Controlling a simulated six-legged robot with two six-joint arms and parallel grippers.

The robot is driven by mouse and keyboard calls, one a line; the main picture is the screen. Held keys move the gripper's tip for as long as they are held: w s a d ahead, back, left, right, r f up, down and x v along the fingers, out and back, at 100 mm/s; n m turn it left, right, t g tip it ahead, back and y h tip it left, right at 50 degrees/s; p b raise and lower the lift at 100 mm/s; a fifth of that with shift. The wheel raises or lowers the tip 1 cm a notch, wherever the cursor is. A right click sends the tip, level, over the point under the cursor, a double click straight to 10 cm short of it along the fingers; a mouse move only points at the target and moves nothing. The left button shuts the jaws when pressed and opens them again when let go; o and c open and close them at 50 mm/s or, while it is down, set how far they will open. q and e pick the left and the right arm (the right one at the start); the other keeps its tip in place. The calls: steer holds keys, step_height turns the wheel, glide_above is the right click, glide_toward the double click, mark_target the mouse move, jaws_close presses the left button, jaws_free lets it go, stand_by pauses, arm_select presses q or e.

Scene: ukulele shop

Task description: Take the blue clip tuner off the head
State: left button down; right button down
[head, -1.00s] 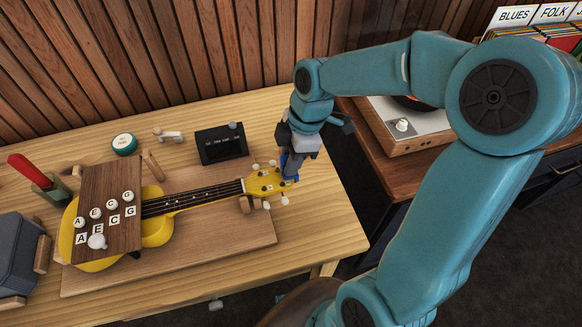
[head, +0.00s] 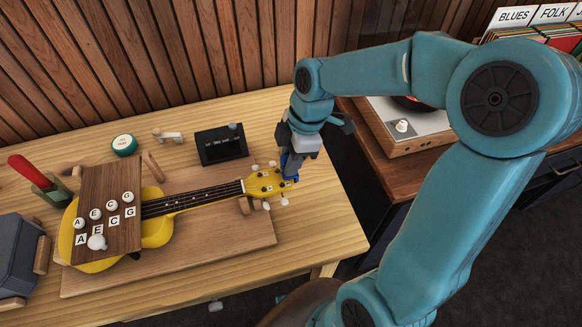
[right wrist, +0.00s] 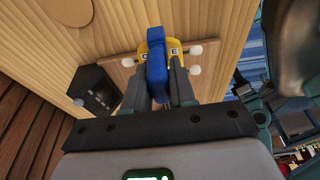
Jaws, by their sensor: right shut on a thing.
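A yellow ukulele (head: 182,198) lies on a wooden board on the bench, its head (head: 268,181) pointing right. The blue clip tuner (right wrist: 156,62) is at the end of the head, which shows yellow behind it in the right wrist view. In the head view the tuner (head: 288,164) is mostly hidden by my gripper. My right gripper (right wrist: 160,88) is shut on the blue tuner, with a finger on each side of it. I cannot tell whether the tuner still touches the head. My left gripper is not in view.
A black box (head: 221,145) stands behind the neck. A wooden panel (head: 108,190) with letter tiles and knobs covers the ukulele's body. A green round button (head: 125,144) and a red-handled tool (head: 30,172) are at the left. A record player (head: 408,120) is at the right.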

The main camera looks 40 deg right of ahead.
steer(key=shift+d, duration=0.15)
steer(key=shift+s+d, duration=0.5)
steer(key=shift+d, duration=0.25)
steer(key=shift+d, duration=0.1)
steer(key=shift+s+d+b, duration=0.2)
steer(key=shift+s+d, duration=0.1)
steer(key=shift+d, duration=0.2)
steer(key=shift+s+d+b, duration=0.2)
steer(key=shift+s+d, duration=0.1)
steer(key=shift+d, duration=0.2)
steer(key=shift+r, duration=0.2)
steer(key=w+a+p+v, duration=0.1)
steer(key=p+v, duration=0.5)
steer(key=v, duration=0.1)
steer(key=shift+a+r, duration=0.25)
steer(key=shift+r, duration=0.15)
stand_by(1.4)
steer(key=shift+s, duration=0.15)
